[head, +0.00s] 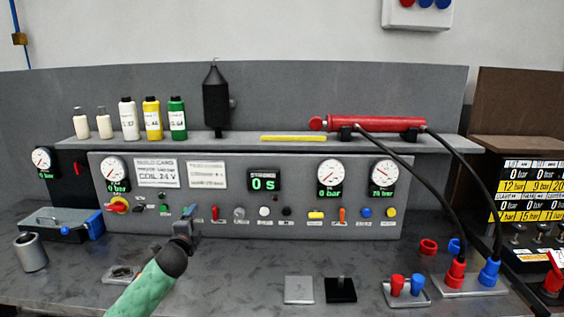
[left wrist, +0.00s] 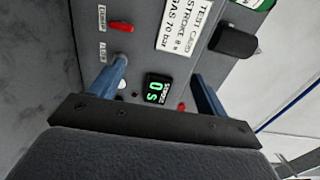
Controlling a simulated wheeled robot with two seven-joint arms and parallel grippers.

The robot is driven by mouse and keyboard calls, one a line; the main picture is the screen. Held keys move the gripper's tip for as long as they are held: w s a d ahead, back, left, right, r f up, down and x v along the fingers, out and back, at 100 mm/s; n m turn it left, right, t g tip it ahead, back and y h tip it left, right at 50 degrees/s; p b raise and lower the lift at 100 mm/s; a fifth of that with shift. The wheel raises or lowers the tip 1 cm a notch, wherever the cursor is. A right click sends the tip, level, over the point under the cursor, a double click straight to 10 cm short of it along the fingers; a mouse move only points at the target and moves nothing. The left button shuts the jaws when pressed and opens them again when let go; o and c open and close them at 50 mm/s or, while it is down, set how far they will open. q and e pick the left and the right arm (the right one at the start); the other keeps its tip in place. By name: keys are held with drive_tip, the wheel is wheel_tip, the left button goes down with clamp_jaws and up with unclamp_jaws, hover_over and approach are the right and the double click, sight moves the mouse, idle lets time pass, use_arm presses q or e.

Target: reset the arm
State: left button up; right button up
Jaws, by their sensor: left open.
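My left gripper (head: 185,228) is in front of the lower left part of the grey control panel (head: 290,180), with my green arm below it. In the left wrist view the blue-grey fingers (left wrist: 160,80) are spread apart, with nothing held between them. A small display reading 0 s (left wrist: 157,90) shows beyond the fingers. In the head view, a red switch (head: 214,213) sits right of the gripper. The gripper hides part of the panel's lower row. My right gripper is not in view.
Several bottles (head: 152,118) and a red cylinder (head: 375,124) with black hoses stand on the shelf (head: 250,146). A metal cup (head: 31,252) and a grey-blue box (head: 60,224) are at left. Red and blue couplings (head: 456,271) stand at right.

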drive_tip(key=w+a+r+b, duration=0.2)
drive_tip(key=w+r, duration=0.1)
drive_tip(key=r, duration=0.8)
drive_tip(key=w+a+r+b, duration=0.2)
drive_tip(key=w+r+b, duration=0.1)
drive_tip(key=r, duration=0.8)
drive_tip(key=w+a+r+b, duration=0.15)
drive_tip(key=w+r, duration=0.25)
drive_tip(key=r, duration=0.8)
use_arm(q)
drive_tip(key=s+d+f+n+g+b, duration=0.1)
drive_tip(key=s+d+f+n+g, duration=0.3)
drive_tip(key=s+f, duration=1.3)
drive_tip(key=s+d+f+n+g+b, duration=0.1)
drive_tip(key=s+d+f+n+g, duration=0.3)
drive_tip(key=s+f, duration=1.4)
drive_tip(key=s+d+f+n+g+b, duration=0.1)
drive_tip(key=s+d+f+n+g, duration=0.4)
drive_tip(key=s+f, duration=1.3)
drive_tip(key=s+n+g, duration=0.3)
drive_tip(key=s, duration=0.2)
drive_tip(key=shift+s+g, duration=0.2)
drive_tip(key=shift+g, duration=0.1)
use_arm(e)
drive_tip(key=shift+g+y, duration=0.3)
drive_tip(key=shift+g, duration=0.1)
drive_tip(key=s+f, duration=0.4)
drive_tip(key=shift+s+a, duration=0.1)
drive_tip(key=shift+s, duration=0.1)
